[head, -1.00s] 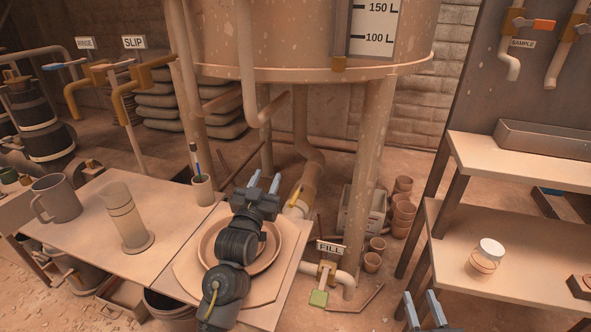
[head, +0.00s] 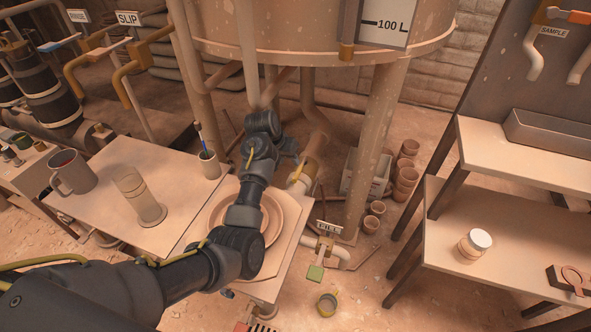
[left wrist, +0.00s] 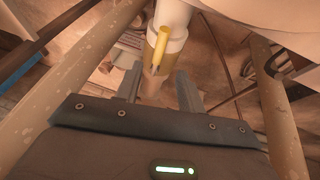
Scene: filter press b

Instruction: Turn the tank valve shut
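The tank valve has a yellow lever (head: 297,172) on the pale outlet pipe below the big tank (head: 330,40). In the left wrist view the lever (left wrist: 160,48) runs roughly along the pipe, slightly slanted. My left gripper (head: 287,150) is beside the valve, over the far end of the table. In the left wrist view its two fingers (left wrist: 159,88) are spread apart with nothing between them. The lever shows just beyond the gap, and I see no contact. My right gripper is not in view.
A tank leg (head: 375,145) stands right of the valve.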

